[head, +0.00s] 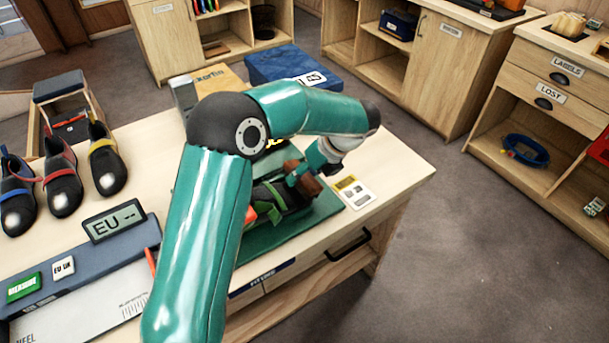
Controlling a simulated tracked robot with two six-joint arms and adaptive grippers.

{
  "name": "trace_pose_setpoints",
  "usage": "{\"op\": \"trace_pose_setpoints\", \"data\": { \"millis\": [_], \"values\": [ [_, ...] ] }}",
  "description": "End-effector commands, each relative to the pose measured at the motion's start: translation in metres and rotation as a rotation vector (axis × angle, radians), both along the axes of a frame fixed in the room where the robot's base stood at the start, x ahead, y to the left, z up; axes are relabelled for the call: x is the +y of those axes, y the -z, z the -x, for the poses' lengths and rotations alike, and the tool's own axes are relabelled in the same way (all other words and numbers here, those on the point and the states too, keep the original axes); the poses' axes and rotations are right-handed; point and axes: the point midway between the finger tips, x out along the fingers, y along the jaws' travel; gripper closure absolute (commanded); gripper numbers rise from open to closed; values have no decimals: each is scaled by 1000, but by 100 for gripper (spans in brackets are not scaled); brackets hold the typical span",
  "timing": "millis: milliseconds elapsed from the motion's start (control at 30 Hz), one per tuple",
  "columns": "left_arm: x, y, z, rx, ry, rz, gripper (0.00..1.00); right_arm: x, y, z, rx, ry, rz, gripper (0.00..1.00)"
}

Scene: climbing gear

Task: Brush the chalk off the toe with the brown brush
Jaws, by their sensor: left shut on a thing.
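A dark climbing shoe with a green strap (268,193) lies on a green mat (318,213) on the table. My left arm hides much of it, and I cannot make out chalk on its toe. My left gripper (302,178) is at the right end of the shoe, shut on the brown brush (312,186). The brush is small and partly hidden by the gripper. I cannot tell whether it touches the shoe. My right gripper is not in view.
Three shoes with blue, red and yellow straps (106,160) stand at the left, with pale toes. An EU display (114,221) and a measuring board (85,305) are in front of them. A yellow-and-white card (353,192) lies right of the mat. A blue box (292,64) stands behind.

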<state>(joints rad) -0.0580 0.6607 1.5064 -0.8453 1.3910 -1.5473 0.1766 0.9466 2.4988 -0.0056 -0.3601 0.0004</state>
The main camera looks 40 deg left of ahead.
Motion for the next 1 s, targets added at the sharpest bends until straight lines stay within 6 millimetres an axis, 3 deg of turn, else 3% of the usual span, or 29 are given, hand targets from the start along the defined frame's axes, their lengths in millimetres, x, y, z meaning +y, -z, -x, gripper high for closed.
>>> {"op": "trace_pose_setpoints", "data": {
  "millis": [1000],
  "values": [
    [1,10,3,-1,1,0,86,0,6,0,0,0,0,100]
  ]
}}
